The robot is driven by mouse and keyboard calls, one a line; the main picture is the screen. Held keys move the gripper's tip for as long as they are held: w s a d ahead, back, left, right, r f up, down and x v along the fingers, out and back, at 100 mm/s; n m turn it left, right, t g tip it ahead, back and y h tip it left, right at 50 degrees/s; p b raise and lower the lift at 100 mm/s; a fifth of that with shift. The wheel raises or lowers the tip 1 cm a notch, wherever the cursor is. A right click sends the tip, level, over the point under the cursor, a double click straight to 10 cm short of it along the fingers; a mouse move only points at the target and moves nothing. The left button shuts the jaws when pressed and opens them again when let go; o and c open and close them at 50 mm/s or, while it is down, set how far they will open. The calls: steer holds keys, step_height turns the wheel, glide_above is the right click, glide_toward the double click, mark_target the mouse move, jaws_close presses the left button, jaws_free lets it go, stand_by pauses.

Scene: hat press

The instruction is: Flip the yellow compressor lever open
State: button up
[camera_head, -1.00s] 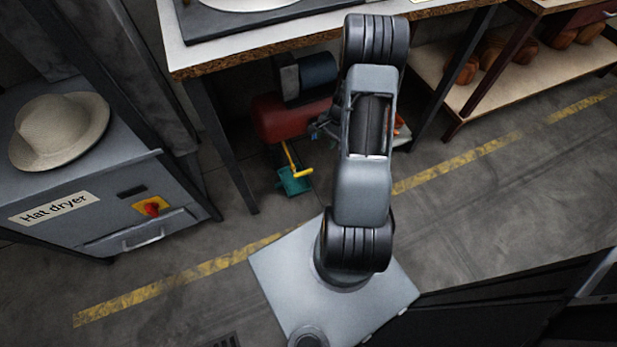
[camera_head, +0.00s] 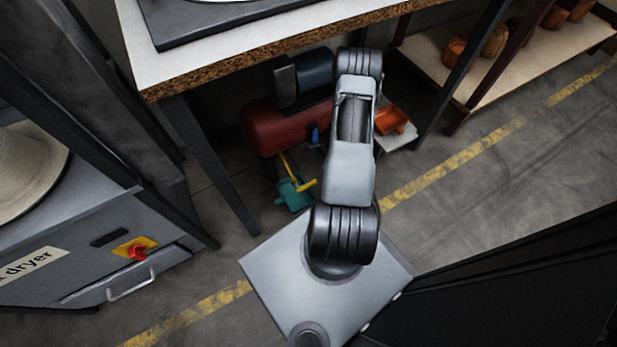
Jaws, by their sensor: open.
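The compressor, with a red tank (camera_head: 272,128) and a dark blue motor (camera_head: 314,75), stands on the floor under the worktable. A small blue part (camera_head: 314,134) shows on the tank's right side. A thin yellow handle-like piece (camera_head: 304,185) shows below the tank, beside a teal piece (camera_head: 293,197). I cannot tell whether this yellow piece is the compressor lever or which way a lever stands. My arm rises in front of the compressor's right side and hides part of it. My gripper is hidden behind the arm.
The worktable (camera_head: 130,40) overhangs the compressor, with a dark leg (camera_head: 210,165) to its left. An orange tray-like object (camera_head: 390,120) sits right of my arm. The hat dryer (camera_head: 75,265) stands left. A shelf (camera_head: 440,65) with wooden forms is at right.

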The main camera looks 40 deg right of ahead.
mark_target(312, 183)
steer(key=b+x, duration=0.2)
steer(key=x, duration=0.4)
steer(key=b+x, duration=0.2)
steer(key=x, duration=0.4)
steer(key=shift+s+d+f+b, duration=0.1)
steer(key=shift+f+b, duration=0.3)
steer(key=shift+c, duration=0.3)
jaws_close()
